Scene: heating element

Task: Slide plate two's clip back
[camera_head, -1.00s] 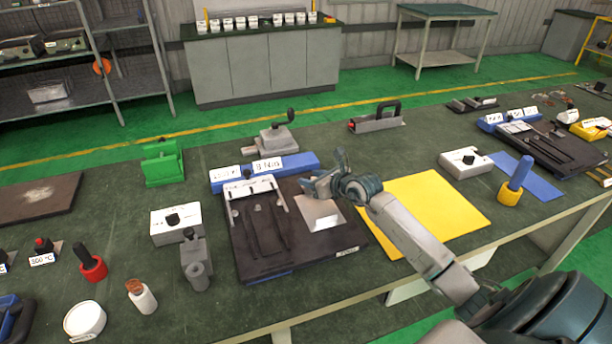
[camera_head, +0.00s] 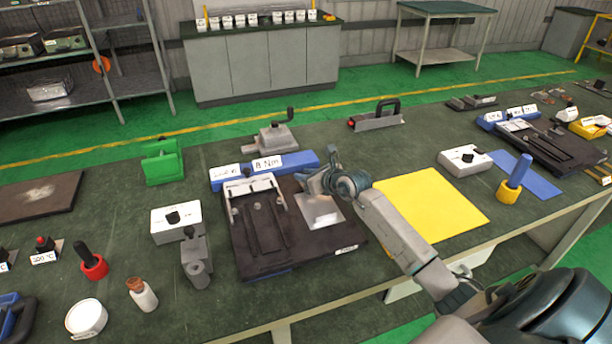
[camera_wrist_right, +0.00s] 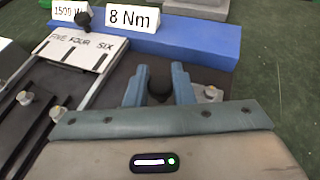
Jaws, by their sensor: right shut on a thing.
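The dark plate fixture (camera_head: 250,262) lies on the green table in front of a blue bar (camera_head: 300,165). The fixture carries a white clip frame (camera_head: 256,185) at its back left and a pale metal sheet (camera_head: 320,210) at its right. My right gripper (camera_head: 318,182) is over the back right of the fixture. In the right wrist view its two blue-grey fingers (camera_wrist_right: 160,88) are shut on a dark round knob (camera_wrist_right: 158,82). What lies under the knob is hidden by the gripper. A white label strip (camera_wrist_right: 82,48) reads "FIVE FOUR SIX". My left gripper is out of view.
A yellow sheet (camera_head: 440,205) lies right of the fixture, with my right arm passing over its left side. A white box (camera_head: 176,222) and grey holder (camera_head: 196,262) stand close on the left. A grey clamp (camera_head: 280,138) stands behind the blue bar.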

